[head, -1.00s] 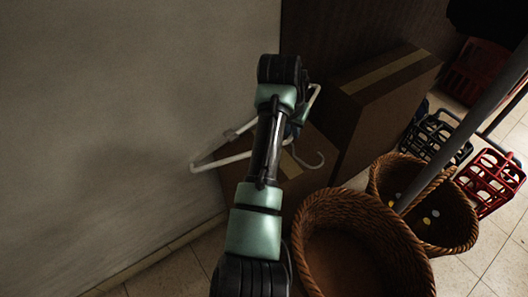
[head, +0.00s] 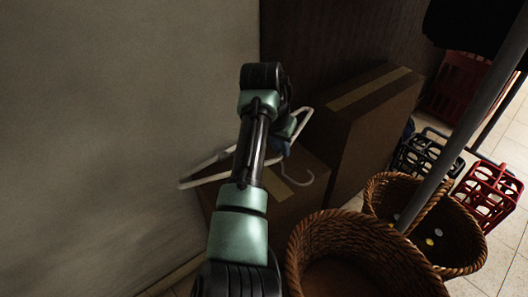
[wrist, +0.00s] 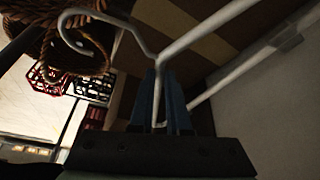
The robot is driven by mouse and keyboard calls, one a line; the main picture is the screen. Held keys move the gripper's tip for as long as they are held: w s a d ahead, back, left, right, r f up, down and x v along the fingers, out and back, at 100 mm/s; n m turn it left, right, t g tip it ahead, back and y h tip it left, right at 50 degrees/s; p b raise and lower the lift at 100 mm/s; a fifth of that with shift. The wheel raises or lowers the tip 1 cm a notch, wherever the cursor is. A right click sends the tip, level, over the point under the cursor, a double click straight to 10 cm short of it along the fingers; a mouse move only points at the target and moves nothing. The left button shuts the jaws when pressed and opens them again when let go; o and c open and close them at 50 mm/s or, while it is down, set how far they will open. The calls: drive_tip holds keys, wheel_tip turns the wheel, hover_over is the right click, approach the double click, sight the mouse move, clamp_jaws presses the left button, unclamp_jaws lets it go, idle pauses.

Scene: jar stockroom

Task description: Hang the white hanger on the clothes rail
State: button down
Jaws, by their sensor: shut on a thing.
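The white hanger (head: 207,178) is in the head view, partly hidden behind my arm. Its hook (head: 297,178) sticks out to the right, over a cardboard box. In the wrist view the hanger (wrist: 215,24) runs close across the picture, with its hook (wrist: 70,32) at the upper left. My gripper (wrist: 162,108) is shut on the hanger near the base of the hook, with the blue fingers on either side of it. In the head view my gripper (head: 285,138) is mostly hidden by the arm. I cannot make out the clothes rail for certain.
Cardboard boxes (head: 365,125) stand against the dark wall. Wicker baskets (head: 345,225) stand at the lower right, with a grey pole (head: 465,125) slanting past them. Red (head: 488,190) and dark (head: 415,158) bottle crates are further right. A pale wall (head: 130,90) fills the left.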

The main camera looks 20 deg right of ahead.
sight(281, 178)
wheel_tip(281, 178, down, 8)
drive_tip(key=b, duration=0.2)
drive_tip(key=shift+f+b, duration=0.1)
drive_tip(key=shift+b, duration=0.2)
drive_tip(key=c, duration=0.9)
unclamp_jaws()
drive_tip(key=shift+f+b, duration=0.3)
drive_tip(key=shift+b, duration=0.5)
drive_tip(key=p+v, duration=0.2)
drive_tip(key=v, duration=0.2)
drive_tip(key=p+v, duration=0.3)
drive_tip(key=v, duration=0.1)
drive_tip(key=p+v, duration=0.3)
drive_tip(key=v, duration=0.2)
drive_tip(key=shift+d+r, duration=0.2)
drive_tip(key=shift+d, duration=0.05)
drive_tip(key=shift+w, duration=0.1)
